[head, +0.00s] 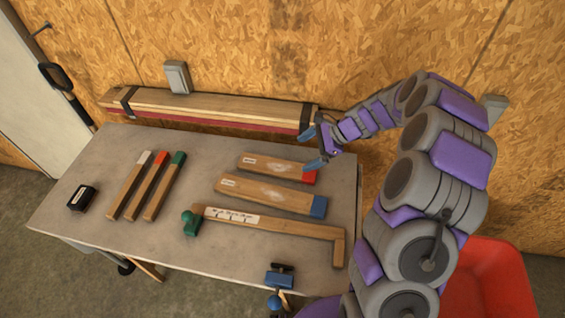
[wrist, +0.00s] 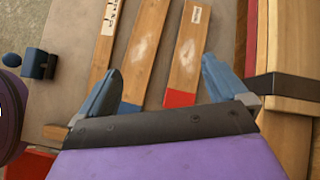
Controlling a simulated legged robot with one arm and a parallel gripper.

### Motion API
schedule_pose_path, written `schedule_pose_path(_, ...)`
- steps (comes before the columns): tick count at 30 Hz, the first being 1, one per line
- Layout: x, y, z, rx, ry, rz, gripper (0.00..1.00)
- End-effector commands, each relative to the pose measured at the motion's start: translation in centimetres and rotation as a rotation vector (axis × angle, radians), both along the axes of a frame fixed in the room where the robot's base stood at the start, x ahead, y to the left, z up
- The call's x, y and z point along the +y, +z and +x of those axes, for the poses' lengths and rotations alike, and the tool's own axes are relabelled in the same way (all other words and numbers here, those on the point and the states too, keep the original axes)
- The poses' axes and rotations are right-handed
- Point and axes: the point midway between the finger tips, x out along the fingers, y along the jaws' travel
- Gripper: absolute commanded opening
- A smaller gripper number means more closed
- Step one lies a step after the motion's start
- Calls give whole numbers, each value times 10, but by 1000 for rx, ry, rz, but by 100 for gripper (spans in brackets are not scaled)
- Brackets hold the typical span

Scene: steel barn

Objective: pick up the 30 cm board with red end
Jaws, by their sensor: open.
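A wide wooden board with a red end (head: 265,165) lies flat at the back right of the table, its red end to the right. It shows in the wrist view (wrist: 189,50), with the red end toward my gripper. A similar board with a blue end (head: 262,191) lies just in front of it and also shows in the wrist view (wrist: 146,45). A narrower red-ended stick (head: 155,188) lies on the left. The lengths cannot be read. My gripper (head: 312,149) is open and empty above the wide red-ended board's right end; in the wrist view both wide boards appear between its fingers (wrist: 160,66).
White-ended (head: 130,187) and green-ended (head: 164,187) sticks flank the narrow red one. A labelled wooden piece (head: 280,225) lies in front, beside a green knobbed object (head: 190,222). A strapped board bundle (head: 210,107) runs along the back. A blue clamp (head: 280,276) is at the front edge.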

Motion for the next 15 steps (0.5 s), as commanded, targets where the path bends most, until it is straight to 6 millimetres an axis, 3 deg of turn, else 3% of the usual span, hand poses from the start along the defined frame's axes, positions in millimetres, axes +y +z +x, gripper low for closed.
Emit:
schedule_pose_path(6, -25, -40, 41, 113, -238, 30, 100)
schedule_pose_path(11, -48, -57, 52, 156, -327, 51, 100)
schedule_pose_path(15, -54, -69, 56, 169, -350, 59, 100)
